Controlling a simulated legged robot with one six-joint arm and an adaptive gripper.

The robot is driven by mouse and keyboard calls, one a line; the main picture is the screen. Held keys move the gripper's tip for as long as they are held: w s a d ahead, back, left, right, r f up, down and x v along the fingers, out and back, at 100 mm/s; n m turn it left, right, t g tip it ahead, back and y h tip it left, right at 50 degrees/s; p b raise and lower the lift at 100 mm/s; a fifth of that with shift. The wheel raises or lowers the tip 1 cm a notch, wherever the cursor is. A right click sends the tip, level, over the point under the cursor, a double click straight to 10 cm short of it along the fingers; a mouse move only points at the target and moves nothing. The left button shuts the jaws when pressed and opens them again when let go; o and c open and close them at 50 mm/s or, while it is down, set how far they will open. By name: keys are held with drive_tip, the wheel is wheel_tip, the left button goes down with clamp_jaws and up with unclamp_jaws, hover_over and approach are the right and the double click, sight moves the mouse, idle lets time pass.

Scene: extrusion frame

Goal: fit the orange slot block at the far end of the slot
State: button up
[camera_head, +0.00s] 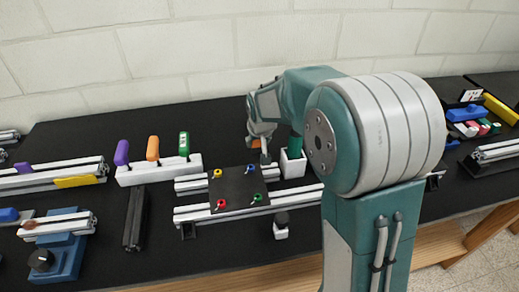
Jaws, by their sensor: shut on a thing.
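A small orange piece, which looks like the orange slot block (252,142), shows at the jaws of my gripper (261,150). My gripper is shut on it, pointing down above the back aluminium rail. The block is small and partly hidden by the fingers, and I cannot tell whether it touches the rail. The frame has a back rail (192,186) and a longer front rail (290,199) with lengthwise slots. A dark plate (240,185) with red, yellow, green and blue knobs lies across both. My arm hides the right ends of the rails.
A white holder (293,166) stands right of my gripper. A white rack (160,172) with purple, orange and green handles stands left. More rails (50,176) and a blue fixture (62,258) lie far left. Coloured blocks (470,120) are far right. The front table edge is clear.

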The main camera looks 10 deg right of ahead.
sight(260, 147)
drive_tip(key=shift+w+d+f, duration=0.1)
drive_tip(key=shift+w+f, duration=0.1)
drive_tip(key=shift+f, duration=0.05)
drive_tip(key=shift+w+d+f, duration=0.1)
drive_tip(key=shift+w+f, duration=0.05)
drive_tip(key=shift+f, duration=0.8)
drive_tip(key=shift+w+d+f, duration=0.1)
drive_tip(key=shift+f, duration=0.8)
drive_tip(key=o, duration=1.1)
drive_tip(key=shift+f, duration=0.1)
drive_tip(key=shift+o, duration=0.2)
